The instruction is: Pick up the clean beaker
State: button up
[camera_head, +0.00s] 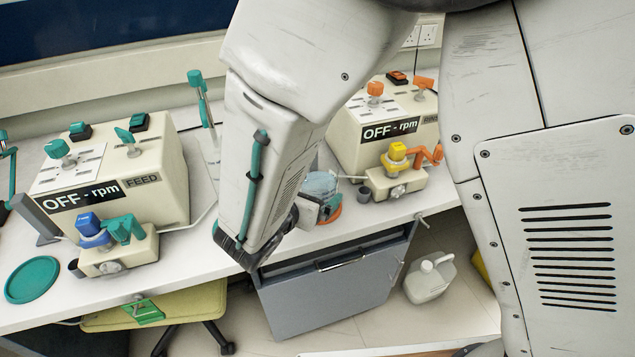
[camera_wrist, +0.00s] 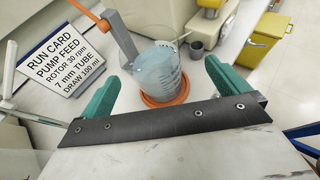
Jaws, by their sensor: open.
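A pale blue, see-through beaker (camera_wrist: 155,75) with dark graduation marks stands upright on an orange round coaster (camera_wrist: 176,97) on the white bench. In the wrist view my gripper (camera_wrist: 163,70) is open, with one teal finger on each side of the beaker and visible space between. I cannot tell how deep the fingers reach around it. In the head view the beaker (camera_head: 321,184) is partly hidden behind my arm, and the orange coaster (camera_head: 334,214) shows below it. Whether the beaker is clean cannot be told.
A grey metal post (camera_wrist: 121,36) with an orange knob rises close behind the beaker. A run card (camera_wrist: 62,48) stands to its left. An orange-trimmed pump (camera_head: 390,184) and a small dark cup (camera_head: 365,194) sit to the right. A teal round coaster (camera_head: 32,280) lies empty at far left.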

aim_at(326, 173)
jog(key=shift+w+f, duration=0.15)
jog(key=shift+w, duration=0.25)
jog(key=shift+w+d+f, duration=0.1)
jog(key=shift+w+d, duration=0.05)
jog(key=shift+w, duration=0.2)
jog(key=x, duration=0.4)
jog(key=a+x, duration=0.1)
jog(key=x, duration=0.2)
jog(key=shift+w+f, duration=0.1)
jog(key=shift+f, duration=0.1)
jog(key=c, duration=1.4)
jog(key=shift+r, duration=0.2)
